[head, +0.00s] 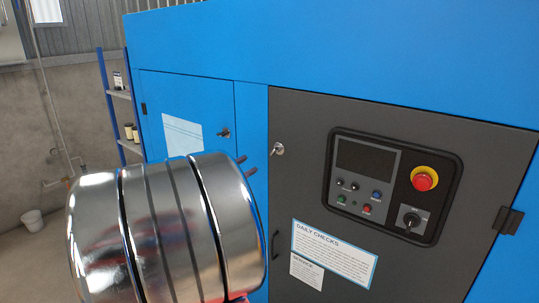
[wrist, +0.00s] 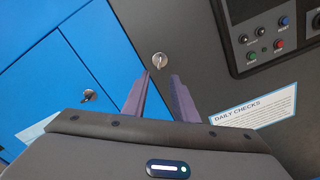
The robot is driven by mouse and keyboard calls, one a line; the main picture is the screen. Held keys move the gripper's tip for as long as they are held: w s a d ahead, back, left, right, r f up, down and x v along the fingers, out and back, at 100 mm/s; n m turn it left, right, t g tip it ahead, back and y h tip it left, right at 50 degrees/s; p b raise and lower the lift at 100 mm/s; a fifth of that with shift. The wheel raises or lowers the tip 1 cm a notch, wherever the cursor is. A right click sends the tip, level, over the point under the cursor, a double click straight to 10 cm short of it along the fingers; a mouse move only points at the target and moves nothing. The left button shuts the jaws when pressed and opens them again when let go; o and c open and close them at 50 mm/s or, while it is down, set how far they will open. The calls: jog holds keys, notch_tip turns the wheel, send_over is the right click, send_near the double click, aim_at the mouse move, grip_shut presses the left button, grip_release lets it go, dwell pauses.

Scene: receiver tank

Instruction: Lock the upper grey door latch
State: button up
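The grey door (head: 400,125) carries a small silver latch (head: 277,149) near its upper left edge. In the wrist view this latch (wrist: 160,60) sits just beyond the gap between my fingertips. My gripper (wrist: 161,74) is open and empty, with its two dark fingers on either side of the line to the latch. In the head view my gripper (head: 250,166) shows only its fingertips, to the lower left of the latch and apart from it. My shiny arm link hides the rest. How the latch is turned is too small to tell.
A similar latch (head: 223,133) is on the blue door (head: 190,105) to the left. A control panel (head: 390,185) with a red emergency stop (head: 424,179) is to the right. A "Daily Checks" label (head: 333,252) is below. A dark handle (head: 276,246) is at the grey door's left edge.

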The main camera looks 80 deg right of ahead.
aim_at(273, 152)
jog(key=x, duration=1.2)
jog(key=shift+c, duration=0.5)
grip_shut()
jog(key=shift+a, duration=0.15)
